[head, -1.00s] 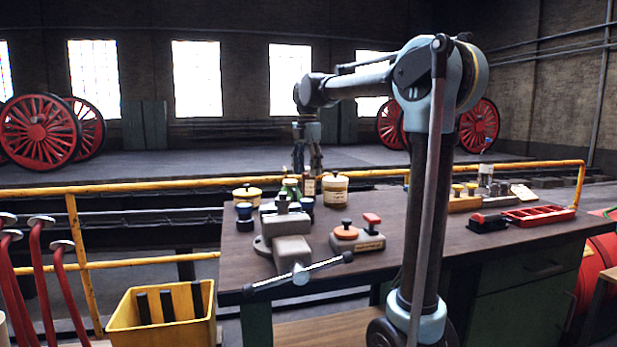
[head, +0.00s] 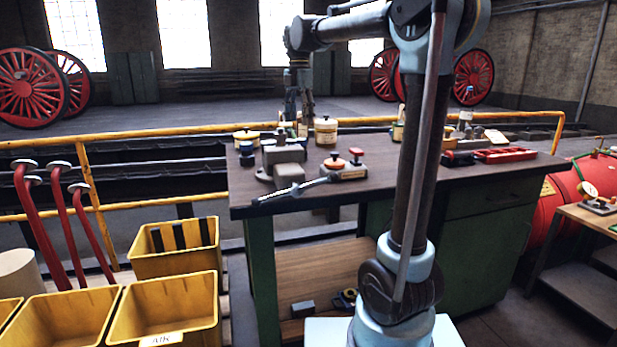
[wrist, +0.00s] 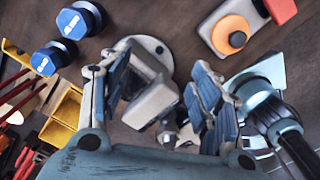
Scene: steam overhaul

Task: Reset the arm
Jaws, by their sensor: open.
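My arm rises in front of the workbench (head: 330,197) in the head view and reaches out over it. My gripper (head: 300,112) hangs over the far part of the bench, pointing down. In the wrist view my gripper (wrist: 160,100) has its two blue-grey fingers spread apart with nothing held between them. A grey vise (wrist: 150,85) lies below and beyond the fingers; it also shows on the bench in the head view (head: 284,155). The gripper is above the vise, apart from it as far as I can tell.
A block with orange and red knobs (head: 343,167), a cream tin (head: 326,131) and a red tray (head: 505,155) stand on the bench. Two blue-topped pieces (wrist: 72,22) show in the wrist view. Yellow bins (head: 175,250) and red levers (head: 75,215) stand at left. A yellow rail (head: 170,131) runs behind.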

